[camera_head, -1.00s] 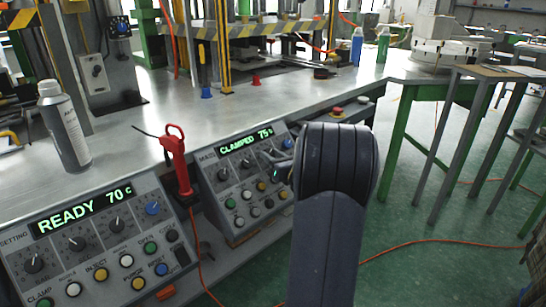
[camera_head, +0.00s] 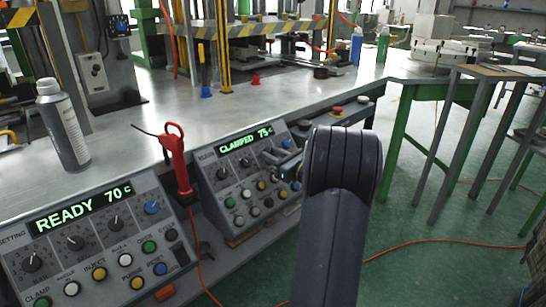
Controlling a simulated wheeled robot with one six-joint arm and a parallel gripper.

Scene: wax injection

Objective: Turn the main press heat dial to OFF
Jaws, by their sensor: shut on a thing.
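The right control panel (camera_head: 242,190) has a green display (camera_head: 246,139) reading CLAMPED 75 C. A row of dark dials runs below it, with one dial (camera_head: 222,173) at the left and another (camera_head: 246,162) beside it. My gripper (camera_head: 279,163) is at the right part of this dial row, mostly hidden behind my own dark arm link. It is shut on a dial there, which its fingers cover. I cannot read that dial's label or pointer. A blue knob (camera_head: 287,143) shows just above the gripper.
The left panel (camera_head: 90,242) reads READY 70 C and has its own dials and buttons. A red-handled tool (camera_head: 175,160) stands between the panels. A grey bottle (camera_head: 64,125) stands on the metal bench (camera_head: 140,110). An orange cable (camera_head: 430,241) crosses the green floor.

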